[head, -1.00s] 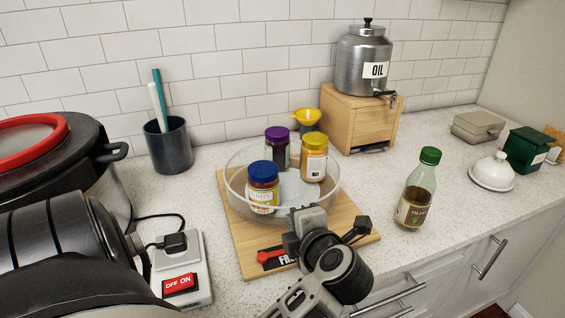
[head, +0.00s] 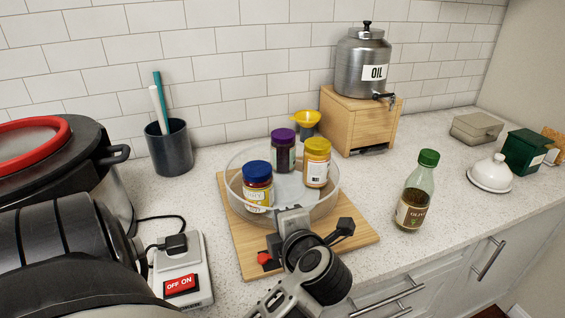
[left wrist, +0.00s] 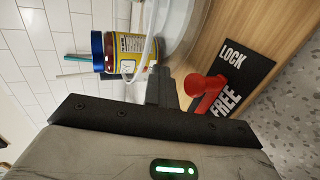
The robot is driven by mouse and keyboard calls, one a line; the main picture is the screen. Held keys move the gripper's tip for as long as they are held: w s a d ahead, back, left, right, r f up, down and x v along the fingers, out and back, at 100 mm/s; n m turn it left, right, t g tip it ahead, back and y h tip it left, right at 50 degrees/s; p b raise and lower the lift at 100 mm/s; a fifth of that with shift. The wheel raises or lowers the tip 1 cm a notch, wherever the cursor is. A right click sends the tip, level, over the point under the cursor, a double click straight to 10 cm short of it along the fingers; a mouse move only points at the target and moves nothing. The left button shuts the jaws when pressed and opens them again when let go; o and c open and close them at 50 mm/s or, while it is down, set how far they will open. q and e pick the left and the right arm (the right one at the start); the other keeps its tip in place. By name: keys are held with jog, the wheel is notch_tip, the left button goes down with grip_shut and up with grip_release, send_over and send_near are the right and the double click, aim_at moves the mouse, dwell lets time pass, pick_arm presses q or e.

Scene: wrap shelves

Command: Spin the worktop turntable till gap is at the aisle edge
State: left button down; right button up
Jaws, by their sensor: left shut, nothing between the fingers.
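The clear round turntable (head: 236,196) sits on a wooden board (head: 250,250) on the worktop. It carries a blue-lidded jar (head: 257,190) at left front, a purple-lidded jar (head: 283,155) at the back and a yellow-lidded jar (head: 317,165) at the right. The widest jar-free stretch is at front right, partly behind my gripper. My left gripper (head: 292,218) is shut and empty at the turntable's front rim; contact is unclear. In the left wrist view, the fingers (left wrist: 163,88) are by the rim. A red lever (left wrist: 205,88) lies beside the word FREE on a black LOCK/FREE plate (left wrist: 235,72).
An olive oil bottle (head: 414,200) stands right of the board. A power strip (head: 180,270) and a large pot (head: 110,190) are at the left. An oil dispenser (head: 362,65) on a wooden box (head: 350,120) and a yellow funnel (head: 306,120) stand behind.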

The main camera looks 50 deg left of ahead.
pick_arm(q)
jog(key=shift+s+a+r, duration=0.1)
jog(key=shift+s+a, duration=0.5)
jog(key=shift+a, duration=0.25)
jog(key=shift+s+d, duration=1.05)
jog(key=shift+s, duration=0.35)
pick_arm(e)
jog(key=shift+a, duration=0.1)
